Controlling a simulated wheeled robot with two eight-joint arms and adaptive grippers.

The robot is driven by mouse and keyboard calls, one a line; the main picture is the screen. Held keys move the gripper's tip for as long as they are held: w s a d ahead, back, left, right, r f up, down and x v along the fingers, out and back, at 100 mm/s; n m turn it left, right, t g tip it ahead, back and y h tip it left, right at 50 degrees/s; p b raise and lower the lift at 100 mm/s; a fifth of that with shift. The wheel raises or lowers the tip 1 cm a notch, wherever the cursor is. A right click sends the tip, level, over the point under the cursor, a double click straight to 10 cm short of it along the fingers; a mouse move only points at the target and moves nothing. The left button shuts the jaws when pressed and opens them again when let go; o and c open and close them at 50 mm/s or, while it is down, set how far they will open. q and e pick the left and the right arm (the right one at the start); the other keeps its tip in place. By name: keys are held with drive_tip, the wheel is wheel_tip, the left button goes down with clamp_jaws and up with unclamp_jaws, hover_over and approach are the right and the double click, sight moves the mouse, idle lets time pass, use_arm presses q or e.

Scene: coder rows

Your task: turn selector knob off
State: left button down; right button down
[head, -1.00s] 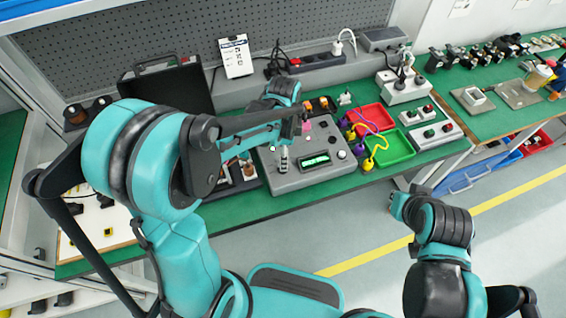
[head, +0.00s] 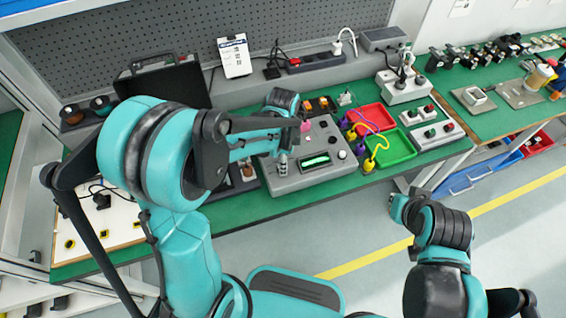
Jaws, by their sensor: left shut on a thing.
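The grey control box (head: 318,180) lies on the green bench top, with a lit green display (head: 314,162), a pink button (head: 305,127) and a round knob (head: 342,155) on its face. My left gripper (head: 282,166) points down at the left front of the box's face. It is shut on the selector knob, which is mostly hidden by the fingers, so its pointer direction cannot be read. My left forearm covers the box's upper left part. My right arm hangs in front of the bench at the right, and its gripper does not show.
Red (head: 374,117) and green (head: 395,148) trays with yellow and purple leads stand right of the box. A grey button box (head: 436,134) is farther right. A black case (head: 165,84) is at the back left. The floor before the bench is clear.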

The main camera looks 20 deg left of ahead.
use_arm(q)
drive_tip(key=n, duration=0.3)
drive_tip(key=shift+n, duration=0.4)
drive_tip(key=n, duration=0.3)
drive_tip(key=shift+a+n, duration=0.1)
drive_tip(key=shift+n, duration=0.2)
drive_tip(key=n, duration=0.3)
drive_tip(key=shift+n, duration=0.3)
drive_tip(key=n, duration=0.3)
drive_tip(key=shift+n+t, duration=0.3)
drive_tip(key=n, duration=0.4)
drive_tip(key=shift+a+n, duration=0.1)
drive_tip(key=shift+n, duration=0.2)
drive_tip(key=n, duration=0.4)
drive_tip(key=shift+s+n, duration=0.1)
drive_tip(key=shift+n, duration=0.2)
